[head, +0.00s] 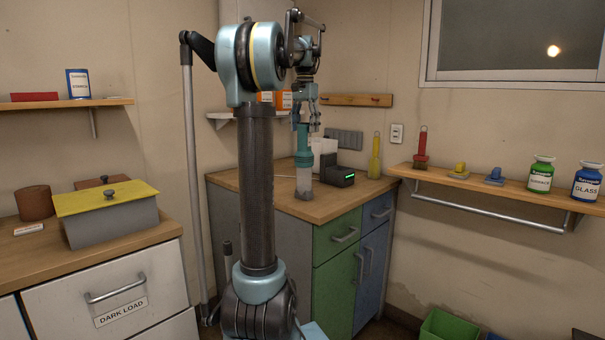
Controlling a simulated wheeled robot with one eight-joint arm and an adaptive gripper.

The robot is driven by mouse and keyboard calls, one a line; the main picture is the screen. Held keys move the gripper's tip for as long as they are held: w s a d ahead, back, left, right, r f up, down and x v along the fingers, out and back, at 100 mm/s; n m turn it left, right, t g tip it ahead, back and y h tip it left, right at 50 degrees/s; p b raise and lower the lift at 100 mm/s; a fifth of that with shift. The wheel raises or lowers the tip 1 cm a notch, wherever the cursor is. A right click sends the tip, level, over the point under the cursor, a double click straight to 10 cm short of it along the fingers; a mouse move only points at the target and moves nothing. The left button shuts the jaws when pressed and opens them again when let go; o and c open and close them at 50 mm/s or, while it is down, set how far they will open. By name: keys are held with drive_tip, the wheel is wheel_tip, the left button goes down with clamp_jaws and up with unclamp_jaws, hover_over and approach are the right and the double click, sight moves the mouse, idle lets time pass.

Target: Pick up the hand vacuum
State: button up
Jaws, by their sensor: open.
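The hand vacuum (303,158) appears to be the upright teal and grey device on the far corner counter, with a teal upper part and a paler grey lower part. It stands beside a black dock-like box (340,178) with a green light. My gripper (306,122) points down, open, directly over the top of the vacuum. Its fingertips are level with or just above the vacuum's upper end; I cannot tell whether they touch it. My arm column hides part of the counter to the left.
A wall shelf (500,190) with bottles and brushes runs along the right, with a rail beneath. A yellow-lidded box (108,210) sits on the left counter. A green bin (449,326) is on the floor.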

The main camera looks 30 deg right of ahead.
sight(304, 139)
drive_tip(key=shift+a+f, duration=0.1)
drive_tip(key=shift+f, duration=2.5)
clamp_jaws()
